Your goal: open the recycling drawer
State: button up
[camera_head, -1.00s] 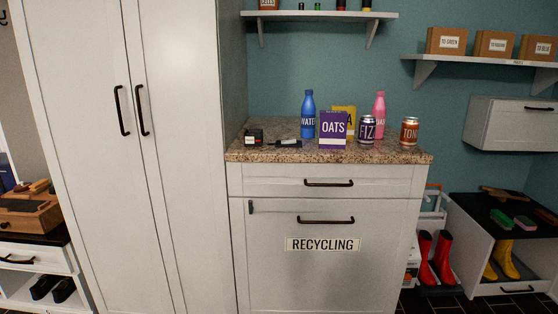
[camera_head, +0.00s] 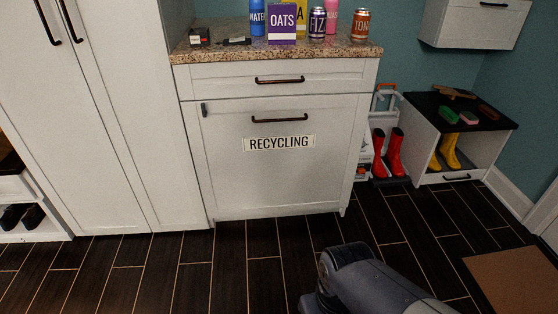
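The recycling drawer (camera_head: 280,185) is a tall white front with a "RECYCLING" label and a dark bar handle (camera_head: 279,118) near its top. It is shut, flush with the cabinet. A small dark latch-like piece (camera_head: 204,109) sits at its upper left corner. A shallower drawer (camera_head: 225,77) with its own dark handle is above it, also shut. A grey part of my arm shows at the bottom, in front of the cabinet and apart from it. My gripper's fingers cannot be made out.
A tall white cabinet (camera_head: 120,120) stands at left. Red boots (camera_head: 395,152) and a bench with yellow boots (camera_head: 450,150) are at right. The dark plank floor (camera_head: 250,270) before the drawer is mostly clear.

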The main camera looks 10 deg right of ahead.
aim_at(252, 156)
jog(key=i+j, duration=0.1)
jog(key=i, duration=1.25)
jog(key=z, duration=0.05)
